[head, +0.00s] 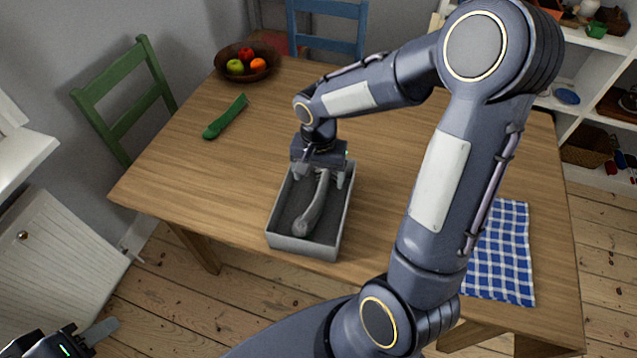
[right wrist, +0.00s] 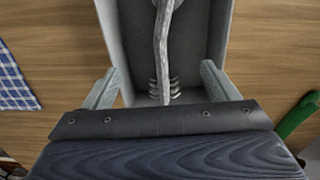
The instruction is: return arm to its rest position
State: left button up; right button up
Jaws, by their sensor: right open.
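My right gripper (head: 319,176) hangs over the far end of a grey open tray (head: 304,246) on the wooden table. In the right wrist view its two fingers (right wrist: 160,88) are spread wide, with nothing held between them. A grey tool (head: 313,207) lies lengthwise in the tray; its shaft (right wrist: 161,40) and curved prongs also show in the right wrist view. The gripper hides part of its far end in the head view. My left gripper (head: 90,338) is at the bottom left corner, partly cut off and away from the table.
A fruit bowl (head: 268,66) stands at the back left, and a blue checked cloth (head: 508,250) lies at the right. Green (head: 113,92) and blue (head: 328,42) chairs border the table. White shelves (head: 580,105) stand at right.

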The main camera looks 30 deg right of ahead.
jog(key=shift+r, duration=1.05)
jog(key=s+a+r+n+t+y, duration=0.2)
jog(key=s+r, duration=0.3)
jog(key=s, duration=0.3)
jog(key=s+a+r+n+t+y, duration=0.1)
jog(key=s+a+r+n+t, duration=0.2)
jog(key=s+r+n, duration=0.2)
jog(key=s, duration=0.3)
jog(key=shift+t+y, duration=0.3)
jog(key=shift+y, duration=0.1)
